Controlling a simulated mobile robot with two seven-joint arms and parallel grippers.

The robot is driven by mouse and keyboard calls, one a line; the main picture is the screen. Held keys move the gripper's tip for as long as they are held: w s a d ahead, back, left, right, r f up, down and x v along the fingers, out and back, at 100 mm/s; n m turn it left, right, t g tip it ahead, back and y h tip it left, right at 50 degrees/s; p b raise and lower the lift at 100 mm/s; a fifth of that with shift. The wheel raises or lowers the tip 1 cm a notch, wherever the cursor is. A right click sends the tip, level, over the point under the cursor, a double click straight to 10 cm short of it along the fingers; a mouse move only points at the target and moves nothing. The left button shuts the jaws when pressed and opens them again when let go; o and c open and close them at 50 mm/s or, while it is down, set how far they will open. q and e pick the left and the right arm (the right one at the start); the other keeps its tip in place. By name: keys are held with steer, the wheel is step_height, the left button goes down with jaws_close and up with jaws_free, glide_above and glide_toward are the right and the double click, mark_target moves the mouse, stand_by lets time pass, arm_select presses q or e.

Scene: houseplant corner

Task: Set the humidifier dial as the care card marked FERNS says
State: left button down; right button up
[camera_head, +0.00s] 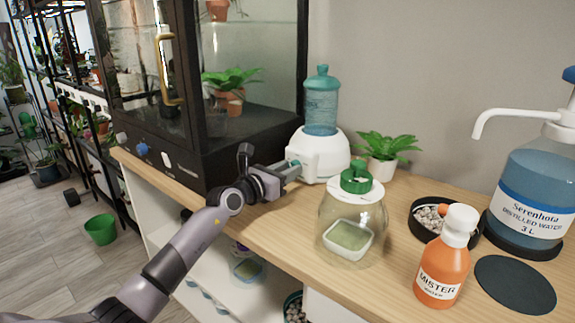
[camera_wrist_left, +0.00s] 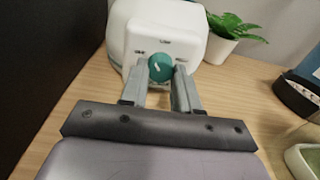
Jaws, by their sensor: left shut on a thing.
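The humidifier (camera_head: 318,155) is white with a teal water tank (camera_head: 321,103) on top and stands on the wooden shelf beside the glass cabinet. In the left wrist view its white body (camera_wrist_left: 188,28) fills the top middle. The teal dial (camera_wrist_left: 160,67) on its front has a light pointer mark; the small labels around it are too blurred to read. My left gripper (camera_head: 292,170) reaches the front of the humidifier. In the left wrist view its fingers (camera_wrist_left: 161,80) are shut on the dial, one on each side. No care card shows. My right gripper is not in view.
A glass jar with a green lid (camera_head: 356,181) stands close to the right of my left gripper. A potted plant (camera_head: 384,151) is beside the humidifier. An orange mister bottle (camera_head: 447,260), black saucer (camera_head: 420,204) and large water dispenser (camera_head: 535,190) stand farther right. The black cabinet (camera_head: 250,147) is left.

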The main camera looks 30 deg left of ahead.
arm_select(q)
steer(key=m+p, duration=0.1)
steer(key=m, duration=0.1)
steer(key=shift+r+m, duration=0.1)
steer(key=shift+m, duration=0.3)
steer(key=shift+m+p, duration=0.5)
steer(key=shift+m, duration=0.3)
steer(key=shift+m+p, duration=0.3)
steer(key=shift+m, duration=0.3)
steer(key=shift+m+y, duration=0.3)
steer(key=shift+m, duration=0.4)
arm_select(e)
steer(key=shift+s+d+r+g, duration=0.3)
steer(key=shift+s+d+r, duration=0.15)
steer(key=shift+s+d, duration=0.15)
arm_select(q)
steer(key=shift+p, duration=0.3)
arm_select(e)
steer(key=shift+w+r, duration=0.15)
arm_select(q)
steer(key=c, duration=0.8)
jaws_free()
steer(key=shift+s, duration=0.1)
